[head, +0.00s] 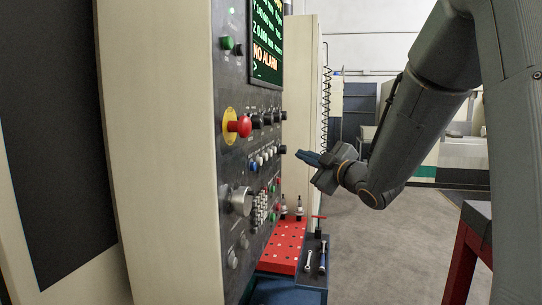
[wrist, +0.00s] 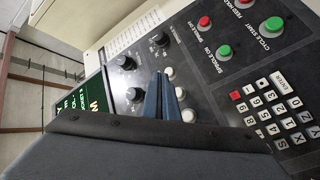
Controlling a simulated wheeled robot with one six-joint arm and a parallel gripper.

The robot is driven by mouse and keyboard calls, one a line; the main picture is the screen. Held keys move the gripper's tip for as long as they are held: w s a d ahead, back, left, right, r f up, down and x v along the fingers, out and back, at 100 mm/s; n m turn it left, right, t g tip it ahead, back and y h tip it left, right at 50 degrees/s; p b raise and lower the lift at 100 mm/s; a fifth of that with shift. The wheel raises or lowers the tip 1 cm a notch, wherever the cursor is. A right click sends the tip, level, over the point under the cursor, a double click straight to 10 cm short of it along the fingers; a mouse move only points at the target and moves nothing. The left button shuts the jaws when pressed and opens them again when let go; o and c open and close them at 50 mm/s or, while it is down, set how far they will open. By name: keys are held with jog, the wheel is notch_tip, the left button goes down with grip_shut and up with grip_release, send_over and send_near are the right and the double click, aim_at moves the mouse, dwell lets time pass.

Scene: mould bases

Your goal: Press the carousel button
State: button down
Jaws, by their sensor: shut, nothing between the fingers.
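The machine's control panel (head: 228,160) stands left of my gripper (head: 299,154) in the head view. A row of small white and blue buttons (head: 259,160) runs across its middle. I cannot read which one is the carousel button. My gripper is shut and empty, its blue fingers pointing at the panel, apart from it in the head view. In the wrist view the shut fingers (wrist: 161,77) overlap the column of white round buttons (wrist: 180,92). One white button (wrist: 168,73) shows just beside the fingertips. The fingers may hide part of this column.
A red emergency knob (head: 243,126) and black dials (head: 268,118) sit above the button row. A keypad (wrist: 270,115) and green cycle start button (wrist: 273,25) are close by. A red tool plate (head: 283,245) stands below. The floor to the right is open.

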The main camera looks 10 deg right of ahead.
jog(key=shift+w+a+b, duration=0.2)
jog(key=shift+w+a, duration=0.15)
jog(key=shift+a, duration=0.5)
jog(key=shift+w+a+b, duration=0.25)
jog(key=shift+w+a, duration=0.1)
jog(key=shift+a, duration=0.5)
jog(key=shift+w+a+b, duration=0.2)
jog(key=shift+w+a, duration=0.15)
jog(key=shift+a, duration=0.5)
jog(key=shift+a, duration=0.1)
jog(key=shift+w+a+b, duration=0.1)
jog(key=shift+a+b, duration=0.15)
jog(key=shift+b, duration=0.05)
jog(key=shift+w+a, duration=0.15)
jog(key=shift+a, duration=0.25)
dwell(0.6)
jog(key=shift+d, duration=0.2)
jog(key=shift+s+d, duration=0.3)
jog(key=shift+d, duration=0.25)
jog(key=shift+s+d, duration=0.3)
jog(key=shift+d, duration=0.5)
jog(key=shift+s+d, duration=0.35)
jog(key=shift+d, duration=0.4)
jog(key=shift+s+d, duration=0.3)
jog(key=shift+d, duration=0.5)
dwell(1.0)
